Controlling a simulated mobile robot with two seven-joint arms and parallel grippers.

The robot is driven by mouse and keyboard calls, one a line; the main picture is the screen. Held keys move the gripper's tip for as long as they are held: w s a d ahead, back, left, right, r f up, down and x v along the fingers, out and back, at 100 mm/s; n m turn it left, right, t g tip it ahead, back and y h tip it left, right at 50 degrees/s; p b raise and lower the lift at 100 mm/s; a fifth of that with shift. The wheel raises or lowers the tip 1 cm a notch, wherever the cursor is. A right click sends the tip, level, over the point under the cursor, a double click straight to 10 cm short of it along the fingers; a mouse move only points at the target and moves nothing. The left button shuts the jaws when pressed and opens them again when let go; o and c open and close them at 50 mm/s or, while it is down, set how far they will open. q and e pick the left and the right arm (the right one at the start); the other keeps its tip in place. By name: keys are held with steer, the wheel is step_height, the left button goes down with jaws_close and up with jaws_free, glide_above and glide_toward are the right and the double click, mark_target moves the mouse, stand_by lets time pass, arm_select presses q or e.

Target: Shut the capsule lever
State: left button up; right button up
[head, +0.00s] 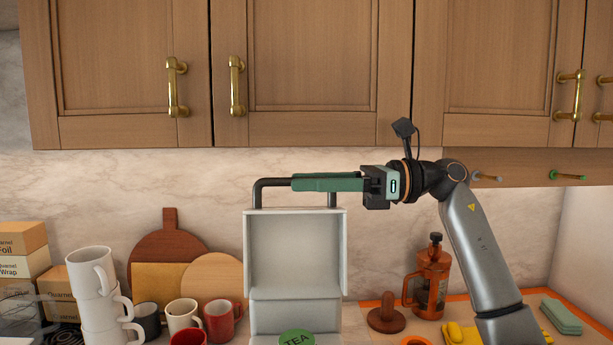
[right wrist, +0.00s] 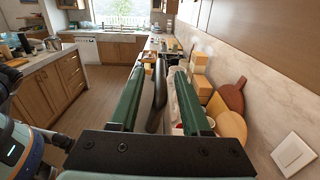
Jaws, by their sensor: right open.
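A pale grey capsule machine (head: 295,255) stands on the counter at the middle of the head view. Its dark lever (head: 268,184) rises from the top as a raised bar, with supports at both ends. My right gripper (head: 293,183) reaches in from the right along this bar, its green fingers covering much of it. In the right wrist view the right gripper (right wrist: 159,66) is open. The dark lever (right wrist: 158,95) lies between its two fingers, with gaps visible beside it. Whether either finger touches it is not clear.
A green TEA tin (head: 297,338) is in front of the machine. Stacked white mugs (head: 92,290) and red mugs (head: 222,320) stand left. An orange French press (head: 432,280) and tamper (head: 386,315) stand right. Wooden wall cabinets (head: 300,60) hang above.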

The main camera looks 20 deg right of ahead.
steer(key=shift+w+a, duration=0.1)
steer(key=shift+a, duration=0.3)
steer(key=shift+c, duration=0.3)
jaws_close()
stand_by(0.9)
